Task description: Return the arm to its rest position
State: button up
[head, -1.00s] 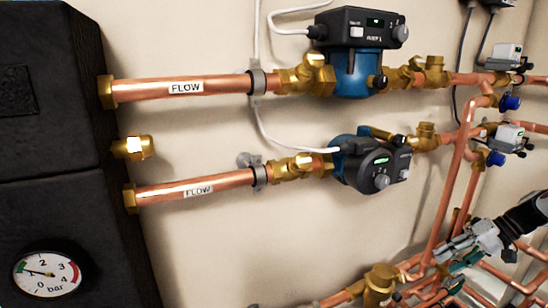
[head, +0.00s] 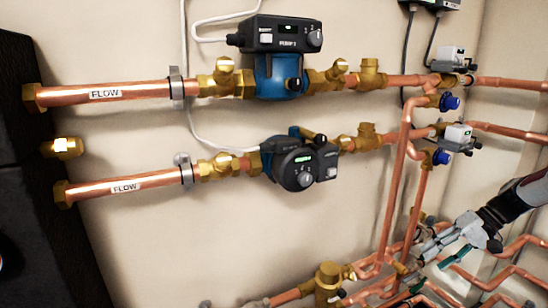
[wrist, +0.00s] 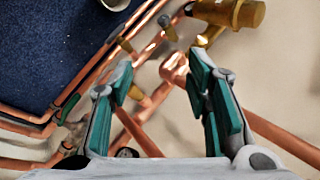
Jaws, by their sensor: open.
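My gripper (head: 432,262) is at the lower right of the head view, in front of the lower copper pipes (head: 505,285). In the wrist view my gripper (wrist: 163,88) shows its two green-padded fingers spread apart with nothing held between them. Copper pipes and a brass fitting (wrist: 228,12) lie beyond the fingertips. I cannot tell how close the fingers are to the pipes. My arm (head: 520,205) reaches in from the right edge of the head view.
Two pumps, the upper (head: 280,60) and the lower (head: 298,162), sit on copper lines on the wall. Valves with blue caps (head: 449,102) are at the right. A brass body (head: 328,280) stands at bottom centre. A dark blue surface (wrist: 50,50) fills the wrist view's upper left.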

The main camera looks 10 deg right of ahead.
jog(key=s+a+r+n+g+h, duration=0.1)
jog(key=s+a+r+h, duration=0.1)
jog(key=s+a+r, duration=0.35)
jog(key=s+a+r+g+h, duration=0.1)
jog(key=s+a+r, duration=0.2)
jog(key=a+r, duration=0.45)
jog(key=s+a+r+n+g+h, duration=0.15)
jog(key=s+a+r, duration=0.25)
jog(key=a, duration=0.5)
jog(key=s+a+t+h, duration=0.1)
jog(key=s+a, duration=0.3)
jog(key=s, duration=0.8)
jog(key=s+a+t+h, duration=0.15)
jog(key=s+a, duration=0.25)
jog(key=s, duration=0.7)
notch_tip(320, 180, up, 26)
jog(key=t+p, duration=0.3)
jog(key=p, duration=2.2)
jog(key=shift+d+r+n, duration=0.15)
jog(key=shift+d+n, duration=0.2)
jog(key=shift+d, duration=0.1)
